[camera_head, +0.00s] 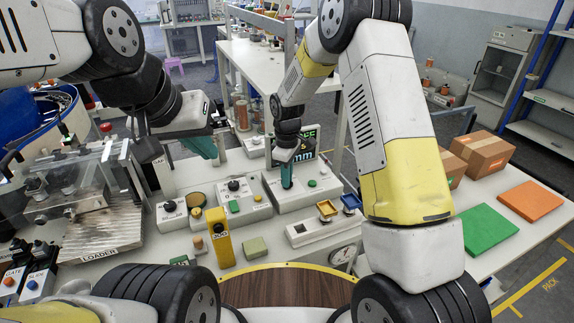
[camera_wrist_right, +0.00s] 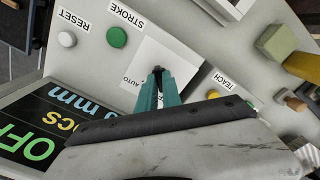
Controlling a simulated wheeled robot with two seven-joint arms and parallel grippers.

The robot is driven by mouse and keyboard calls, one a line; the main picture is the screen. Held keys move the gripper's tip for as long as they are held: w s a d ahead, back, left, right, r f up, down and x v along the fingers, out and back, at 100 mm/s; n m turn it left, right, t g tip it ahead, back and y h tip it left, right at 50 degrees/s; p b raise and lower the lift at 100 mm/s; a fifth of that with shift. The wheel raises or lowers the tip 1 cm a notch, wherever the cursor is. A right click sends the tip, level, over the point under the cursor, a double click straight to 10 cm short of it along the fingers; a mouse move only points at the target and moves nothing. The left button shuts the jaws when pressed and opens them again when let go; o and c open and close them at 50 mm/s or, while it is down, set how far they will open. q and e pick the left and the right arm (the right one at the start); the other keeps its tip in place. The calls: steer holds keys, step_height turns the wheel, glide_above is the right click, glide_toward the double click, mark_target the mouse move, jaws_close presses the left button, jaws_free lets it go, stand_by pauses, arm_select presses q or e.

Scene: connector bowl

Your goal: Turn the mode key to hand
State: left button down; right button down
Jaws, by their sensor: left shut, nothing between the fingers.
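The mode key is a small black key (camera_wrist_right: 157,71) on a white square plate (camera_wrist_right: 181,56) in the right wrist view. An AUTO label shows beside it; no hand label is readable. My right gripper (camera_wrist_right: 158,84) has its two teal fingertips close on either side of the key, with the dark key between them. In the head view my right gripper (camera_head: 287,180) points down onto the grey control box (camera_head: 265,184) and hides the key. My left gripper (camera_head: 207,149) is shut and empty, in the air above the bench at the left.
Near the key are a green STROKE button (camera_wrist_right: 117,37), a white RESET button (camera_wrist_right: 67,39) and a TEACH label (camera_wrist_right: 237,108). A display (camera_head: 306,142) stands behind. A yellow post (camera_head: 219,237) stands in front. Green (camera_head: 478,234) and orange (camera_head: 530,201) mats lie right.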

steer(key=shift+m, duration=0.3)
steer(key=m, duration=0.4)
steer(key=shift+m, duration=2.1)
steer(key=c, duration=1.5)
jaws_free()
steer(key=shift+r, duration=3.95)
